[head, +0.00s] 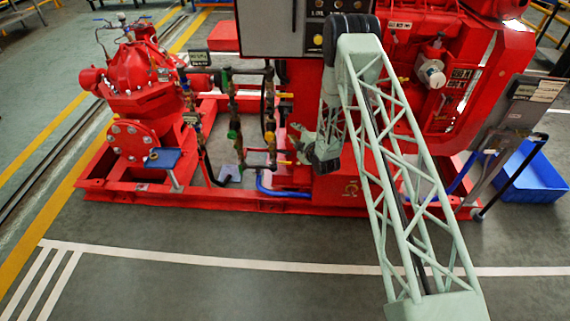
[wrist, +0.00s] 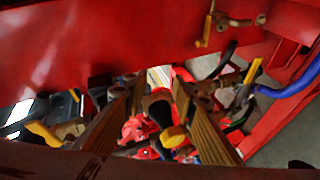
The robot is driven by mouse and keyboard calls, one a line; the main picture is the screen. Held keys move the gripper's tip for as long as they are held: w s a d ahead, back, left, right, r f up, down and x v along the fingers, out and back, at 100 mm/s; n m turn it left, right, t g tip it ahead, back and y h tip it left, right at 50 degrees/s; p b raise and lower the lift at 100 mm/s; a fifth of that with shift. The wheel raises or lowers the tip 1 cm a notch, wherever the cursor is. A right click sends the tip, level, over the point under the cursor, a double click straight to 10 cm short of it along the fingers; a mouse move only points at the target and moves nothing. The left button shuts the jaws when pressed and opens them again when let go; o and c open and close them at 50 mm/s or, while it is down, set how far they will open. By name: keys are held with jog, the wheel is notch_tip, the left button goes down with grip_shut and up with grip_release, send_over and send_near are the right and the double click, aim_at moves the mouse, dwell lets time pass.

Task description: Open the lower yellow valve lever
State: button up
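The lower yellow valve lever (head: 284,163) sticks out to the right from the lower end of the valve piping, just above the blue hose. In the wrist view, a yellow lever (wrist: 252,72) near the blue hose appears to be the same one, right of my fingers. An upper yellow lever (head: 285,95) sits higher on the piping. My gripper (head: 300,142) is beside the piping, close to the lower lever; contact cannot be made out from the head view. In the wrist view my gripper (wrist: 160,86) has its two ribbed fingers apart, with nothing clearly held between them.
The blue hose (head: 280,191) runs low beside the red base frame (head: 230,204). A red panel (wrist: 120,45) is close across the top of the wrist view. The red pump (head: 135,75) stands left, and a blue bin (head: 532,175) lies right. The front floor is clear.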

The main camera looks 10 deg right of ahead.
jog(key=s+f+n+t, duration=0.2)
jog(key=s+f, duration=0.1)
jog(key=f, duration=1)
jog(key=n+t+p, duration=0.1)
send_near(286, 163)
jog(key=s, duration=0.3)
jog(key=shift+s+d+f+t, duration=0.15)
jog(key=shift+d+f+t, duration=0.15)
jog(key=shift+w+a+b, duration=0.35)
jog(key=shift+w+b, duration=0.25)
jog(key=shift+w, duration=1.65)
jog(key=shift+w+a+b, duration=0.4)
jog(key=shift+w+b, duration=0.15)
jog(key=shift+w, duration=1.7)
jog(key=shift+w+a+b, duration=0.35)
jog(key=shift+w+b, duration=0.25)
jog(key=shift+w, duration=1.7)
grip_shut()
